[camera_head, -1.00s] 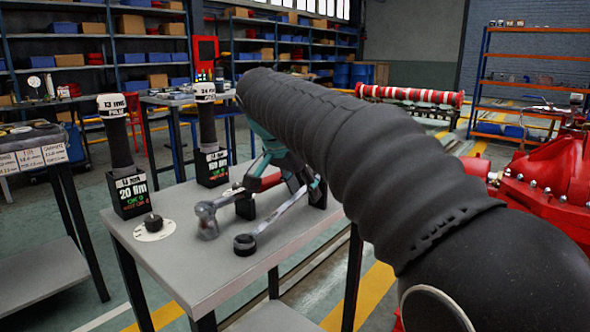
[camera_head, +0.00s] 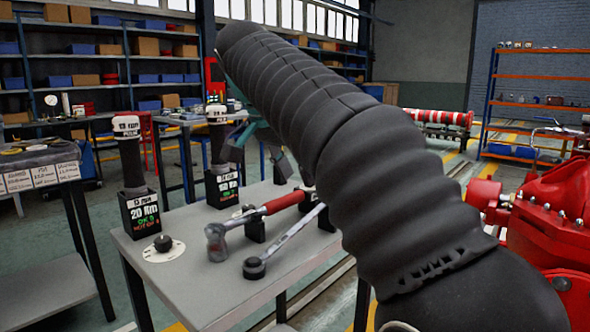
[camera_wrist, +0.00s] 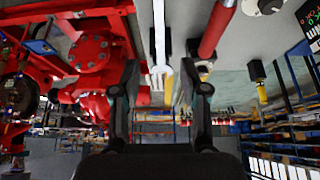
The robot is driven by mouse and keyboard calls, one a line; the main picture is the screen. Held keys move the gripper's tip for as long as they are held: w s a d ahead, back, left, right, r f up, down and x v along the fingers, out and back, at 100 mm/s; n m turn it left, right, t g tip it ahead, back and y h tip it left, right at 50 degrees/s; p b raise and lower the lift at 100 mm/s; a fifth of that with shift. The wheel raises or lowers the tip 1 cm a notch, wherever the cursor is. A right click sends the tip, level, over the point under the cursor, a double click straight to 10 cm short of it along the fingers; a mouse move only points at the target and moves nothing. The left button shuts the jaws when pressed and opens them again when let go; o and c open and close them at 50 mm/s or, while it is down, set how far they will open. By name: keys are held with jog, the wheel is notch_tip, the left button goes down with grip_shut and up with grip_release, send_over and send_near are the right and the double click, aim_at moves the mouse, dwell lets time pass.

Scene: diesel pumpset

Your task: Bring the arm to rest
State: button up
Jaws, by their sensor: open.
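My arm, in a black ribbed sleeve, reaches up across the head view from the lower right. My gripper (camera_wrist: 159,76) shows in the wrist view with its two dark fingers apart and nothing between them. In the head view it is mostly hidden behind the arm. Below it on the grey table (camera_head: 205,284) lie a red-handled tool (camera_head: 283,203) and a silver wrench-like tool (camera_head: 288,240), both on black supports. The wrist view, turned upside down, shows the silver tool (camera_wrist: 159,40) beyond the fingers, apart from them.
Two black tools stand in labelled holders, one at the table's left (camera_head: 131,160) and one farther back (camera_head: 218,145). A black knob on a white disc (camera_head: 163,246) sits near the left edge. Red machinery (camera_head: 550,225) stands close on the right. Shelves line the back wall.

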jog(key=s+d+f+n+y, duration=0.1)
jog(key=s+d+f+n, duration=0.25)
jog(key=d, duration=0.55)
jog(key=s+d+f+n, duration=0.1)
jog(key=s+d+f, duration=0.2)
jog(key=s+f, duration=0.3)
jog(key=s+d+f+n+y, duration=0.1)
jog(key=s+d+f, duration=0.3)
jog(key=s+f, duration=0.3)
jog(key=s+d+f+n+t+y+p, duration=0.1)
jog(key=s+d+f+n, duration=0.1)
jog(key=s+d+f, duration=0.2)
jog(key=s+f, duration=0.3)
jog(key=f, duration=0.3)
